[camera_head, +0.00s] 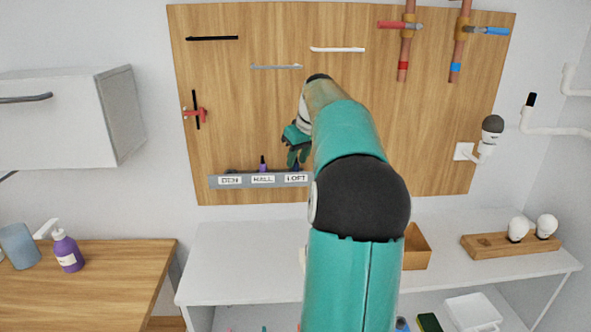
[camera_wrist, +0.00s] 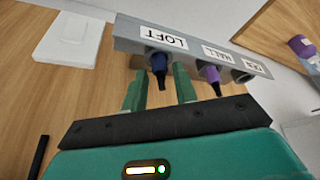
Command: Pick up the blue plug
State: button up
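The blue plug (camera_wrist: 159,66) sits in the LOFT place of a grey labelled rail (camera_wrist: 125,42), its dark tip sticking out toward my gripper in the wrist view. My gripper (camera_wrist: 161,77) is open, with one green finger on each side of the plug; I cannot tell whether either touches it. In the head view my gripper (camera_head: 296,146) is just above the LOFT end of the rail (camera_head: 221,183), and the blue plug is mostly hidden behind it.
A purple plug (camera_wrist: 211,74) sits in the HALL place, close beside my right finger in the wrist view. The rail is on a wooden wall board (camera_head: 240,110) above a white bench (camera_head: 240,250).

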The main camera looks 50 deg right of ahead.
jog(key=shift+w+f, duration=0.2)
jog(key=shift+f, duration=0.25)
jog(key=shift+c, duration=0.2)
grip_shut()
jog(key=shift+r, duration=0.1)
jog(key=shift+r, duration=0.65)
jog(key=s+a+r, duration=0.7)
jog(key=s+r, duration=0.4)
jog(key=shift+s+a+r, duration=0.25)
jog(key=shift+s+a, duration=0.05)
jog(key=shift+a, duration=0.05)
jog(key=shift+s, duration=0.1)
